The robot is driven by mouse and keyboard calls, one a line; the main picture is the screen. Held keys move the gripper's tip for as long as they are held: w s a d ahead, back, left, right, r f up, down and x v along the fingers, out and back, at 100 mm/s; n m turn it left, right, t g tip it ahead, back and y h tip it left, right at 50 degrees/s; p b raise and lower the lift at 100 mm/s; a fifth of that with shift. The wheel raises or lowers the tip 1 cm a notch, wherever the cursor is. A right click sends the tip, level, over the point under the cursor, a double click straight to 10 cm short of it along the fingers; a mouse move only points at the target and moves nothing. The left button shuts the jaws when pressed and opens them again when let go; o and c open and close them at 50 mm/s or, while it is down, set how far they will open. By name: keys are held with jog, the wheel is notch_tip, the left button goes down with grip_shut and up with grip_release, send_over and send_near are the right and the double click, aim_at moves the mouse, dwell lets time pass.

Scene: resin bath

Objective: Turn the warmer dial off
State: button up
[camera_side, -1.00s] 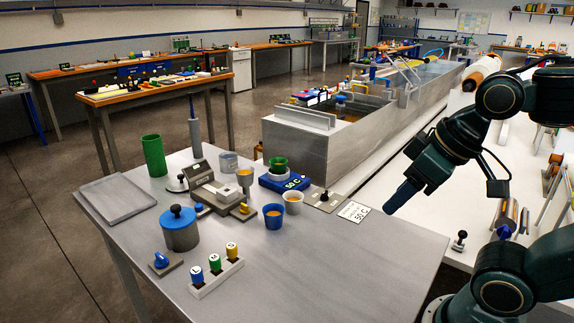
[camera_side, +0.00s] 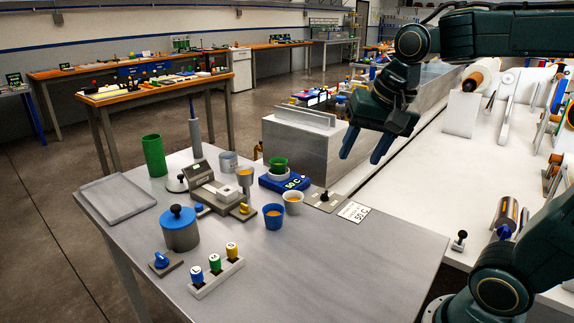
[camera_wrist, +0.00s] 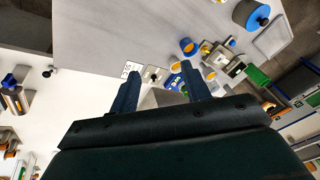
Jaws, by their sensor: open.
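The blue warmer (camera_side: 288,181) with a "50 C" readout stands at the back right of the grey table, with a green cup (camera_side: 278,164) on it. A small grey plate with a dark dial (camera_side: 324,198) lies to its right; it also shows in the wrist view (camera_wrist: 153,76). Which way the dial points is too small to tell. A white "50 C" card (camera_side: 353,211) lies beside the plate. My gripper (camera_side: 365,156) is open and empty, above and to the right of the dial, touching nothing. In the wrist view its two fingers (camera_wrist: 160,70) point toward the dial area.
White and blue cups (camera_side: 293,203) stand close left of the dial plate. A lidded grey pot (camera_side: 180,230), a rack of capped bottles (camera_side: 216,275) and a green cylinder (camera_side: 153,156) are further left. The table's front right is clear.

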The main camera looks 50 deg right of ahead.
jog(key=w+d+m+g, duration=0.1)
jog(key=w+d+m, duration=0.5)
jog(key=w+m, duration=0.25)
jog(key=m+g, duration=0.3)
jog(key=m, duration=1.5)
send_over(325, 192)
notch_tip(325, 192, down, 14)
jog(key=shift+d+y, duration=0.1)
jog(key=shift+y, duration=0.2)
notch_tip(325, 192, down, 14)
jog(key=shift+r, duration=0.1)
jog(key=shift+c, duration=0.2)
jog(key=c, duration=0.9)
